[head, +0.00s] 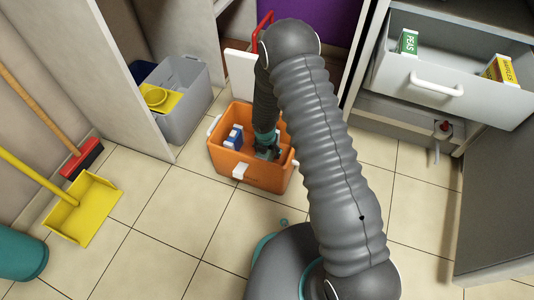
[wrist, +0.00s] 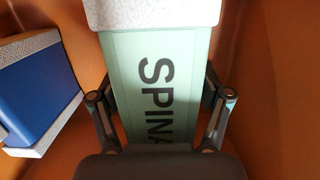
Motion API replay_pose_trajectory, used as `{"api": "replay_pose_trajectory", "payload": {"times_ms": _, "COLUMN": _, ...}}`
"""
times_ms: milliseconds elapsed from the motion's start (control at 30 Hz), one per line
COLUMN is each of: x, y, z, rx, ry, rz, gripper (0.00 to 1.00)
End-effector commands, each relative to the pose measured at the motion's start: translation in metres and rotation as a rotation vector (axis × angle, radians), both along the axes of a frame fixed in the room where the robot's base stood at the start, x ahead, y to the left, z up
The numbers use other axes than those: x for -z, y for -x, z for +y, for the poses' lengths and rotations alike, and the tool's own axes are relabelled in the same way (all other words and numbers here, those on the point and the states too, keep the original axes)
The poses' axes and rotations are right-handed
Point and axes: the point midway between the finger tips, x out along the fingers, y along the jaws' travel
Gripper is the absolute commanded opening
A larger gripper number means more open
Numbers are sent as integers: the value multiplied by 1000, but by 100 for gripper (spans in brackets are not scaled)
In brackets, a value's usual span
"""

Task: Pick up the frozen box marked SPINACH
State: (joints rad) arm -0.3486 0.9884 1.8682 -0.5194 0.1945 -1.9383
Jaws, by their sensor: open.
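The pale green box marked SPINA... (wrist: 155,85), the rest of its word hidden, fills the middle of the wrist view. It has a frosty white end at the top of that view. My gripper (wrist: 160,105) is open, with one finger on each side of the box. I cannot tell whether the fingers touch it. In the head view my gripper (head: 267,150) reaches down into an orange cooler (head: 262,178), and the spinach box is hidden there.
A blue box with white frosty ends (wrist: 38,92) lies in the cooler left of my gripper; it also shows in the head view (head: 233,138). A PEAS box (head: 408,42) and a yellow box (head: 499,70) stand in an open drawer (head: 415,80). A grey bin (head: 185,115) stands left.

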Motion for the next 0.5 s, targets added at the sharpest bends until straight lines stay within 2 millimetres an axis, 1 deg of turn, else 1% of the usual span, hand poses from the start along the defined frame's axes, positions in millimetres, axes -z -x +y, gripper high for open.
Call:
{"api": "replay_pose_trajectory", "payload": {"times_ms": 67, "x": -1, "y": 0, "z": 0, "rx": 0, "ry": 0, "rz": 0, "gripper": 77}}
{"api": "replay_pose_trajectory", "payload": {"times_ms": 100, "x": -1, "y": 0, "z": 0, "rx": 0, "ry": 0, "rz": 0, "gripper": 75}}
{"api": "replay_pose_trajectory", "payload": {"times_ms": 167, "x": -1, "y": 0, "z": 0, "rx": 0, "ry": 0, "rz": 0, "gripper": 60}}
{"api": "replay_pose_trajectory", "payload": {"times_ms": 200, "x": -1, "y": 0, "z": 0, "rx": 0, "ry": 0, "rz": 0, "gripper": 50}}
{"api": "replay_pose_trajectory", "payload": {"times_ms": 267, "x": -1, "y": 0, "z": 0, "rx": 0, "ry": 0, "rz": 0, "gripper": 35}}
{"api": "replay_pose_trajectory", "payload": {"times_ms": 300, "x": -1, "y": 0, "z": 0, "rx": 0, "ry": 0, "rz": 0, "gripper": 25}}
{"api": "replay_pose_trajectory", "payload": {"times_ms": 367, "x": -1, "y": 0, "z": 0, "rx": 0, "ry": 0, "rz": 0, "gripper": 10}}
{"api": "replay_pose_trajectory", "payload": {"times_ms": 400, "x": -1, "y": 0, "z": 0, "rx": 0, "ry": 0, "rz": 0, "gripper": 0}}
{"api": "replay_pose_trajectory", "payload": {"times_ms": 500, "x": -1, "y": 0, "z": 0, "rx": -1, "ry": 0, "rz": 0, "gripper": 0}}
